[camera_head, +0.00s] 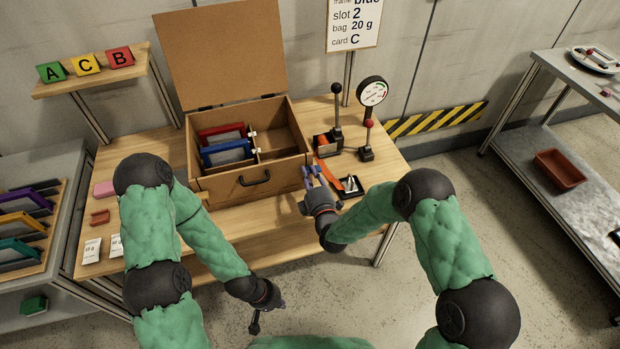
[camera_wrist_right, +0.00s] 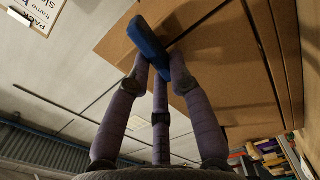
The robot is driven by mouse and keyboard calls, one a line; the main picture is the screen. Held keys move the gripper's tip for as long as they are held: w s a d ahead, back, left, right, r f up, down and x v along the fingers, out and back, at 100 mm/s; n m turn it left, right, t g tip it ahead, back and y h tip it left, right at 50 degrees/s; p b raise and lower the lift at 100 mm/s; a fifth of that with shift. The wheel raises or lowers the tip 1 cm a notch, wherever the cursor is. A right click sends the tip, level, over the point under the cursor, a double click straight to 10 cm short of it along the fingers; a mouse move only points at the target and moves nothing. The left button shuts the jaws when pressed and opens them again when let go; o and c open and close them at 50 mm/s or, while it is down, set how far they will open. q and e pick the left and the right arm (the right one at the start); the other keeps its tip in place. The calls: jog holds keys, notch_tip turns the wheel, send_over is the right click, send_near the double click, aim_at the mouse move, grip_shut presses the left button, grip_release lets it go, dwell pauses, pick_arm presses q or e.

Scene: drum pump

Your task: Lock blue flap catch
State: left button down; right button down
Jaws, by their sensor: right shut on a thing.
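My right gripper (camera_head: 314,176) is at the right front corner of the open brown case (camera_head: 225,187). In the right wrist view its purple fingers (camera_wrist_right: 160,80) are shut on a blue bar-shaped piece (camera_wrist_right: 148,42), which looks like the blue flap catch. The piece is tilted, with a brown case panel (camera_wrist_right: 220,55) beside it; I cannot tell whether they touch. In the head view the fingers mostly hide it. My left gripper (camera_head: 268,306) hangs low in front of the table, away from the case; its finger opening is unclear.
The case lid (camera_head: 225,50) stands up; red (camera_head: 222,132) and blue (camera_head: 230,152) frames sit inside. Levers (camera_head: 337,110) and a gauge (camera_head: 372,92) stand right of the case. An orange strip (camera_head: 328,174) lies near my right gripper. The table's front left holds white bags (camera_head: 91,250).

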jog(key=shift+a+f+n+b, duration=0.1)
jog(key=shift+f+n+b, duration=0.1)
jog(key=shift+n+b, duration=0.45)
jog(key=shift+s+n, duration=0.1)
jog(key=shift+n, duration=0.25)
jog(key=c, duration=1.1)
grip_release()
jog(key=v, duration=1.2)
